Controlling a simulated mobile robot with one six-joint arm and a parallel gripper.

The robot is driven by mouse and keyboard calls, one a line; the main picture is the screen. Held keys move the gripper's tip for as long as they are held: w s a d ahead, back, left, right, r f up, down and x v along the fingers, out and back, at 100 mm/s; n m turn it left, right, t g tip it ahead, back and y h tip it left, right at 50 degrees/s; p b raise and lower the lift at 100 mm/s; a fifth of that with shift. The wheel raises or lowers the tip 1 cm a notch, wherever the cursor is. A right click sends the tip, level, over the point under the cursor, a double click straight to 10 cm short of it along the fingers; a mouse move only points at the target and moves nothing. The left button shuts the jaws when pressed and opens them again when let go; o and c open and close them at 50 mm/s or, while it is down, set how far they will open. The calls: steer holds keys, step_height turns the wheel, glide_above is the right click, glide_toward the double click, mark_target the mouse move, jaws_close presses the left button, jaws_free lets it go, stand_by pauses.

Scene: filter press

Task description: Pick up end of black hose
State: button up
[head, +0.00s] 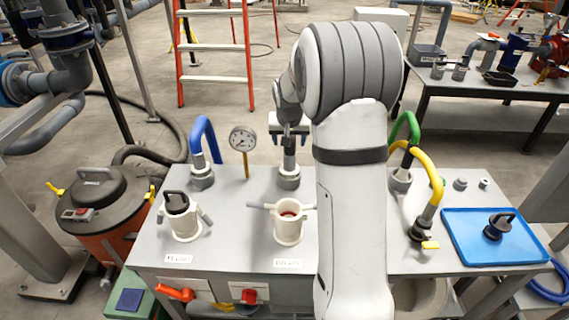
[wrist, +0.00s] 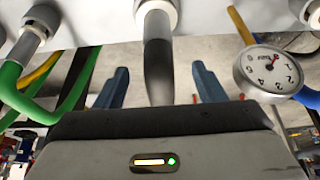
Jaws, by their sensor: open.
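A black hose (wrist: 158,70) stands between the two fingers of my open gripper (wrist: 160,72) in the wrist view. Its end is in a pale round fitting (wrist: 157,14). In the head view the hose (head: 289,152) rises short and upright from a grey fitting (head: 289,176) on the bench, behind the white pot. My gripper (head: 290,131) is over it, partly hidden by my arm. The fingers show gaps on both sides of the hose in the wrist view, and I cannot see contact.
The grey bench (head: 235,225) also carries a blue hose (head: 204,130), a gauge (head: 242,139), a white pot (head: 289,225), green (head: 409,128) and yellow (head: 433,175) hoses, and a blue tray (head: 462,245). The gauge (wrist: 268,70) is close to my gripper in the wrist view.

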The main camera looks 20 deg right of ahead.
mark_target(289, 152)
steer(key=x, duration=0.6)
steer(key=shift+s+f, duration=0.2)
steer(key=shift+f, duration=0.25)
jaws_close()
